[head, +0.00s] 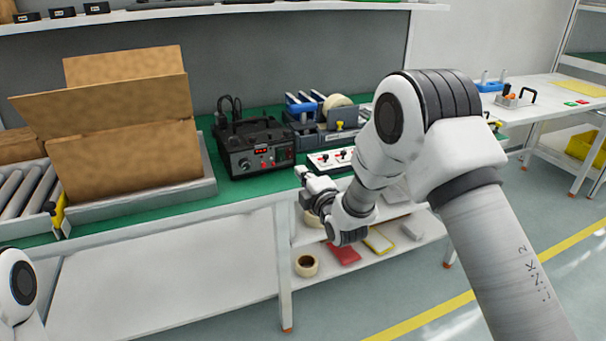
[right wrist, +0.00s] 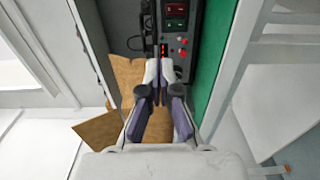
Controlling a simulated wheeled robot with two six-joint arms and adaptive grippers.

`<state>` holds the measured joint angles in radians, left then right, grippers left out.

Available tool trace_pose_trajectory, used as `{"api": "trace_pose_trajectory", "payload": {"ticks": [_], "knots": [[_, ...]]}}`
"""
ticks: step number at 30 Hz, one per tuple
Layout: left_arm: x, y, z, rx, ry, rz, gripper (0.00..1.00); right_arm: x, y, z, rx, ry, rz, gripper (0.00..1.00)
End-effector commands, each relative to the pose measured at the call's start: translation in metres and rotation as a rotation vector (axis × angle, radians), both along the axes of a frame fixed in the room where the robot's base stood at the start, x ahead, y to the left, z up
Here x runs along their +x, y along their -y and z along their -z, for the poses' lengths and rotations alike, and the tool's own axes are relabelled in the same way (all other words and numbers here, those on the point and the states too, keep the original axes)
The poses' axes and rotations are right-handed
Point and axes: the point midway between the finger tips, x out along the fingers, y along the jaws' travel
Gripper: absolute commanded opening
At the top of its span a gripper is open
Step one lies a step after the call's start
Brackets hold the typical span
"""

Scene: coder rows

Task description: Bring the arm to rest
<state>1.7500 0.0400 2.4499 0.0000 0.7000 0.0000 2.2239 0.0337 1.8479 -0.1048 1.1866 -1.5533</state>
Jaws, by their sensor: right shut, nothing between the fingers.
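My right arm (head: 460,190) comes in from the lower right of the head view and bends over toward the bench. Its gripper (head: 303,180) is at the front edge of the bench, in front of the black coder unit (head: 250,145), and looks apart from it. In the right wrist view the fingers (right wrist: 158,75) are together with nothing between them. The coder unit with its red display and buttons also shows there (right wrist: 178,35). A white part of my left arm (head: 18,285) shows at the lower left of the head view; its gripper is out of view.
An open cardboard box (head: 130,165) stands on the left of the green bench top (head: 240,190), beside a roller conveyor (head: 25,195). A tape roll (head: 337,103) and blue-handled device stand right of the coder. The lower shelf (head: 400,240) holds tape and coloured packs.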

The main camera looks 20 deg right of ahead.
Motion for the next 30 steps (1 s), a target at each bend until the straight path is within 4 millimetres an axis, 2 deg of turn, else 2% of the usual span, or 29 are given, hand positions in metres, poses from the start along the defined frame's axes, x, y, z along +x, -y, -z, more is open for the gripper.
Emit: {"api": "trace_pose_trajectory", "payload": {"ticks": [6, 8, 11, 14, 15, 17, 18, 20, 22, 25, 27, 30], "knots": [[0.0, 0.0, 0.0, 0.0, 0.0, 0.0, 0.4, 0.0, 0.0, 0.001, 0.0, -0.001, 0.0, 0.0], [0.0, 0.0, 0.0, 0.0, 0.0, 0.0, 0.4, -0.001, 0.0, 0.009, 0.0, -0.013, 0.0, 0.0], [0.0, 0.0, 0.0, 0.0, 0.0, 0.0, 0.4, -0.008, 0.0, 0.049, 0.001, -0.074, 0.0, 0.0], [0.0, 0.0, 0.0, 0.0, 0.0, 0.0, 0.4, -0.036, 0.0, 0.118, 0.003, -0.207, 0.003, 0.0], [0.0, 0.0, 0.0, 0.0, 0.0, 0.0, 0.4, -0.055, 0.001, 0.149, 0.004, -0.278, 0.006, 0.0], [0.0, 0.0, 0.0, 0.0, 0.0, 0.0, 0.4, -0.087, 0.002, 0.194, 0.039, -0.402, 0.02, 0.0], [0.0, 0.0, 0.0, 0.0, 0.0, 0.0, 0.4, -0.111, 0.002, 0.222, 0.076, -0.487, 0.035, 0.0], [0.0, 0.0, 0.0, 0.0, 0.0, 0.0, 0.4, -0.151, 0.003, 0.26, 0.153, -0.619, 0.074, 0.0], [0.0, 0.0, 0.0, 0.0, 0.0, 0.0, 0.4, -0.203, 0.004, 0.298, 0.266, -0.781, 0.144, 0.0], [0.0, 0.0, 0.0, 0.0, 0.0, 0.0, 0.4, -0.282, 0.006, 0.338, 0.447, -0.999, 0.297, 0.0], [0.0, 0.0, 0.0, 0.0, 0.0, 0.0, 0.4, -0.333, 0.007, 0.352, 0.575, -1.125, 0.434, 0.0], [0.0, 0.0, 0.0, 0.0, 0.0, 0.0, 0.4, -0.398, 0.008, 0.359, 0.753, -1.26, 0.669, 0.0]]}}
